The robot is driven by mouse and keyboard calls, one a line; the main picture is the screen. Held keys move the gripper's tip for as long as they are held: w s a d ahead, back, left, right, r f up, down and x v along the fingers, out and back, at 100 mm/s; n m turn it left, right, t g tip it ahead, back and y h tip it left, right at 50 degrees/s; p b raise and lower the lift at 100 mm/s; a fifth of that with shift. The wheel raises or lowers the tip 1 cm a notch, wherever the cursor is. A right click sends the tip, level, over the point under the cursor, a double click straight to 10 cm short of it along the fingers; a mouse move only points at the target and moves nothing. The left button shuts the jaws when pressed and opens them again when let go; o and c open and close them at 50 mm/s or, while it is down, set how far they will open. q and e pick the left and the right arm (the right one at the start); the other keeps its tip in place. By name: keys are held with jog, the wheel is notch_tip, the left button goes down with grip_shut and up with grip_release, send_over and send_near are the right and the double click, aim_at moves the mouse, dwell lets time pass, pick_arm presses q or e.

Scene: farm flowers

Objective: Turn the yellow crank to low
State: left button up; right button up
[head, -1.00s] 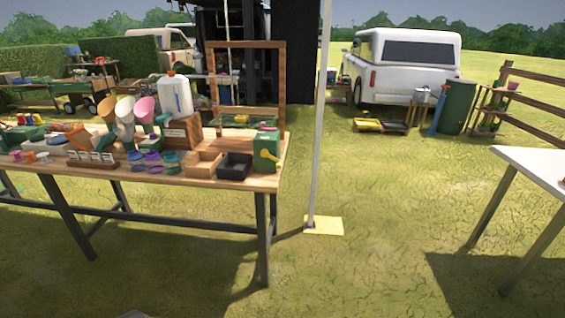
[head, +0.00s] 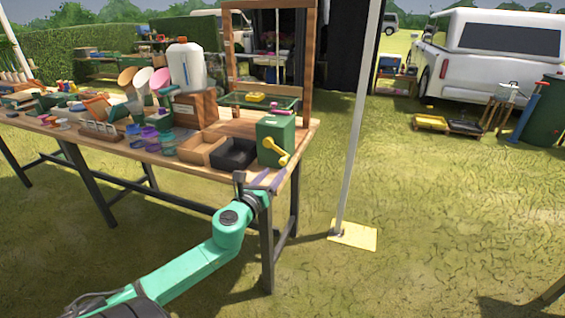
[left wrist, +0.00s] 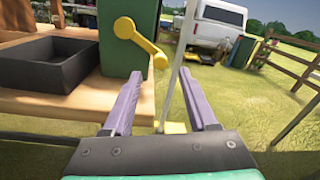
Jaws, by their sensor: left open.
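The yellow crank (head: 276,151) is on the front of a green box (head: 275,132) at the right end of the wooden table. In the left wrist view the crank (left wrist: 142,43) slants from its hub at upper left down to a knob at lower right, ahead of my fingers. My left gripper (head: 268,182) is just below and in front of the box at the table's edge. In the left wrist view its two purple fingers (left wrist: 166,107) are apart with nothing between them. It does not appear to touch the crank. My right gripper is not in view.
A black tray (head: 234,154) and a wooden tray (head: 202,147) stand left of the box. The wooden table (head: 142,158) also holds funnels and a white jug (head: 187,66). A white pole (head: 356,130) on a yellow base stands to the right.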

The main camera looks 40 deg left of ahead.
aim_at(282, 164)
pick_arm(q)
jog(key=x, duration=0.6)
jog(key=shift+w+f, duration=0.1)
jog(key=shift+w, duration=0.1)
jog(key=shift+w+a, duration=0.15)
jog(key=shift+w, duration=0.35)
jog(key=c, duration=0.3)
grip_shut()
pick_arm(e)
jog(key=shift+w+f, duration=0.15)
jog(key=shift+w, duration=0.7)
pick_arm(q)
jog(key=shift+f, duration=0.1)
